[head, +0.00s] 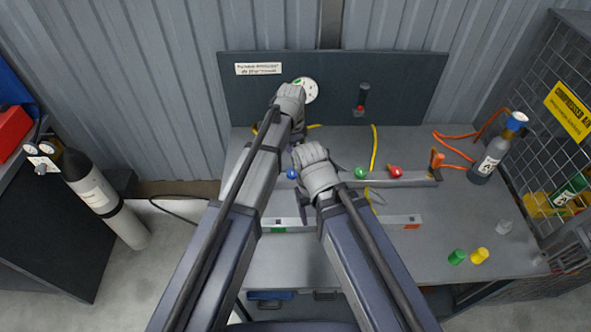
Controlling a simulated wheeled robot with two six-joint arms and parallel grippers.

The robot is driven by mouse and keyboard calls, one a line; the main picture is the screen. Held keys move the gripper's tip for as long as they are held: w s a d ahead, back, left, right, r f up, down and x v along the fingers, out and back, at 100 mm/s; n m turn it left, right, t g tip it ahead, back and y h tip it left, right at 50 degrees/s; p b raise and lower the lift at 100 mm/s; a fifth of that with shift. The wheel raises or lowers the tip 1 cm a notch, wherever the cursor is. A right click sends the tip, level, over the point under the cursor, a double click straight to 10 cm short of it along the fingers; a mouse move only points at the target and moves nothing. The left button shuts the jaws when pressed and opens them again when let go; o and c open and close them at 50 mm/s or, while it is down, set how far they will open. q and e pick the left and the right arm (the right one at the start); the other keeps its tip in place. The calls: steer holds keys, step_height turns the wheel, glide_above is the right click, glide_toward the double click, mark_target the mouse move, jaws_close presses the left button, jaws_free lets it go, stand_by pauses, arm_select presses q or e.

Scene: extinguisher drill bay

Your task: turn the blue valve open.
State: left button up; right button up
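The blue valve (292,173) is a small round knob at the left of the row on the grey bench, between my two wrists in the head view. Its surroundings are partly covered by my arms. My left gripper (285,148) is behind and just left of the knob, mostly hidden by its own wrist and forearm. My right gripper (303,209) points down just in front and slightly right of the knob, largely hidden under its wrist. I cannot see whether either touches the knob, or how far either is open.
A green knob (361,173) and a red knob (395,171) stand further right on the rail (416,180). A marked bar (345,223) lies in front. Green (457,257) and yellow (479,256) caps and a blue-topped cylinder (489,158) are at right. A dark panel (415,85) stands behind.

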mark_target(292, 172)
arm_select(q)
step_height(292, 172, down, 7)
steer(key=b, duration=0.6)
steer(key=shift+f+b, duration=0.15)
steer(key=shift+b, duration=0.25)
arm_select(e)
step_height(292, 172, down, 7)
steer(key=shift+f, duration=0.15)
arm_select(q)
jaws_close()
